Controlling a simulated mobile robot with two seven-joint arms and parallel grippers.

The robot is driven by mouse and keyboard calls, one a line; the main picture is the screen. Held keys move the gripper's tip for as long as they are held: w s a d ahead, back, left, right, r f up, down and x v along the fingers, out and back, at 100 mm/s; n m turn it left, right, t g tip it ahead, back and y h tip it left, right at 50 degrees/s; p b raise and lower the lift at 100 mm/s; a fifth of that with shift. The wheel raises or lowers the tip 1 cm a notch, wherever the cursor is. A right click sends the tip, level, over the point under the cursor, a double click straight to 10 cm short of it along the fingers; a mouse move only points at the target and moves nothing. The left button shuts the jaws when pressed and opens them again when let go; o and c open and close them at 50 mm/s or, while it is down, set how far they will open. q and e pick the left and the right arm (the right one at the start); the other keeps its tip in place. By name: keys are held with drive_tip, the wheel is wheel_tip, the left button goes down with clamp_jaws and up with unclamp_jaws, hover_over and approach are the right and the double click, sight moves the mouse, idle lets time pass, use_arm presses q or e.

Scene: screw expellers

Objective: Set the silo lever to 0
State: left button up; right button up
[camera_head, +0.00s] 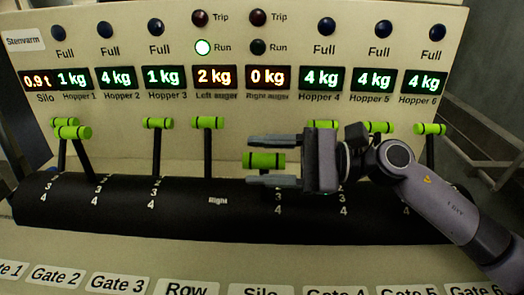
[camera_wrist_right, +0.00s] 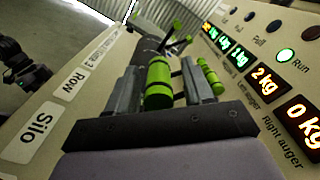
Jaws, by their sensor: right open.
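The silo lever's green handle (camera_head: 264,160) stands above the "Silo" label, lower in the head view than the other handles. My right gripper (camera_head: 272,160) comes in from the right, open, with one finger above and one below this handle. In the right wrist view the handle (camera_wrist_right: 158,82) lies between the two fingers (camera_wrist_right: 155,90), and I cannot tell whether they touch it.
The row lever (camera_head: 207,122) stands just left of the silo lever. Other green-handled gate levers (camera_head: 156,123) line the black curved cover (camera_head: 130,210) on both sides. My right arm passes in front of levers on the right. Displays sit above; the silo display (camera_head: 38,82) reads 0.9 t.

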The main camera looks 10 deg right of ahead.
drive_tip(key=shift+w+a, duration=0.1)
drive_tip(key=shift+a, duration=0.2)
clamp_jaws()
drive_tip(key=w+d+m+b, duration=0.2)
drive_tip(key=w+m, duration=0.3)
drive_tip(key=w, duration=0.4)
drive_tip(key=shift+r+m+b, duration=0.35)
drive_tip(key=shift+m+b, duration=0.05)
drive_tip(key=shift+b, duration=0.15)
drive_tip(key=shift+w, duration=0.1)
unclamp_jaws()
